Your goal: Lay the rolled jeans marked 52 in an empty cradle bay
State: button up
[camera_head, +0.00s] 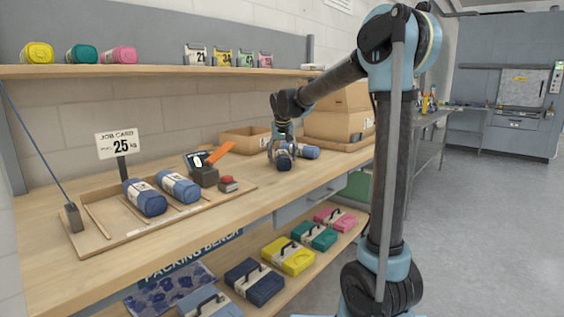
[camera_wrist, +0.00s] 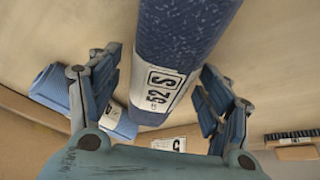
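The dark blue rolled jeans marked 52 (camera_wrist: 178,45) lie on the bench between my gripper's fingers; their white band reads 52 S. They also show under my gripper in the head view (camera_head: 284,162). My gripper (camera_wrist: 160,95) is open, one finger on each side of the roll, with a gap visible at the left finger. The wooden cradle (camera_head: 140,231) is at the left of the bench. Two blue rolls, one left (camera_head: 145,198) and one right (camera_head: 179,187), lie in it. Its left end, by thin dividers, looks empty.
A lighter blue roll (camera_head: 304,151) lies beside the marked one, partly behind my left finger in the wrist view (camera_wrist: 52,88). Cardboard boxes (camera_head: 335,124) stand behind. A job card (camera_head: 118,145) reads 25.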

jog(key=c, duration=1.3)
